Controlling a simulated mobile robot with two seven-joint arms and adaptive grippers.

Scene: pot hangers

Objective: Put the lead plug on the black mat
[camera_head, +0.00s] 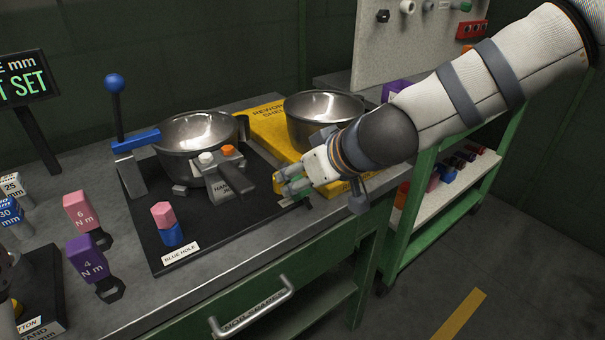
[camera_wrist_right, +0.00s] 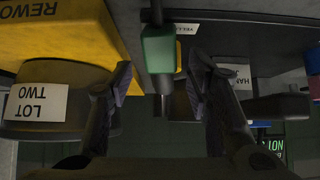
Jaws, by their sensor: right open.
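The black mat (camera_head: 235,245) lies on the grey bench, partly under a metal pot and clamp. My right gripper (camera_head: 287,187) is low at the mat's right edge. In the right wrist view its two fingers (camera_wrist_right: 160,70) are open, one on each side of a green block (camera_wrist_right: 160,50) with dark parts at its ends. I see no clear contact between fingers and block. I cannot tell whether this is the lead plug; no label names it. A pink and blue plug (camera_head: 170,236) stands at the mat's front, by a "BLUE HOLE" label.
A pot (camera_head: 190,135) with a blue-knobbed lever (camera_head: 115,85) stands on the mat. A yellow rework shelf (camera_head: 262,130) bears another pot (camera_head: 320,108). Pink (camera_head: 81,211) and purple (camera_head: 87,258) torque tools stand left. A drawer handle (camera_head: 253,310) juts from the front.

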